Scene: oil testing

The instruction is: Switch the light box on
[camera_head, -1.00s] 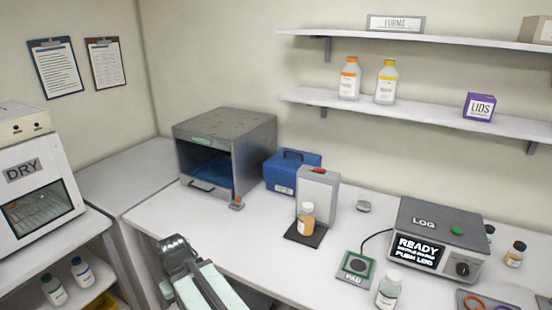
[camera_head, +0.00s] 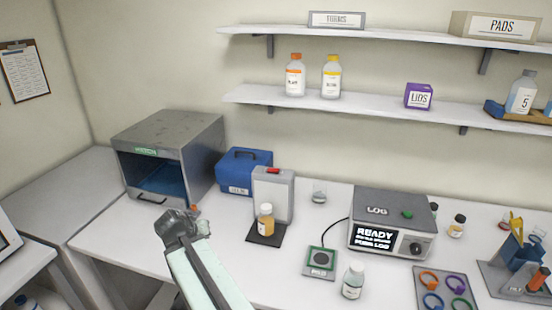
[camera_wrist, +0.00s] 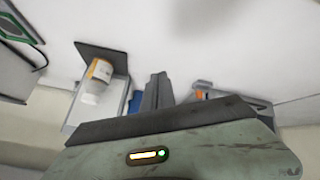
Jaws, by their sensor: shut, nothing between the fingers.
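A pale upright box (camera_head: 282,196) with a red switch (camera_head: 273,171) on top stands mid-counter and looks like the light box. Its face is dull, with no visible glow. A bottle of amber liquid (camera_head: 266,220) stands before it on a dark base (camera_head: 263,240). My gripper (camera_head: 178,221) is shut and empty, left of this box and nearer the camera. In the wrist view, my gripper's fingers (camera_wrist: 157,92) are together, apart from the pale box (camera_wrist: 114,100) and the bottle (camera_wrist: 97,78).
An open-fronted grey cabinet (camera_head: 200,136) stands at left, with a small orange-tipped part (camera_head: 194,209) near my gripper. A blue case (camera_head: 249,158) is behind the light box. A corded pad (camera_head: 320,262), a clear bottle (camera_head: 353,283) and a LOG device (camera_head: 393,208) stand to the right.

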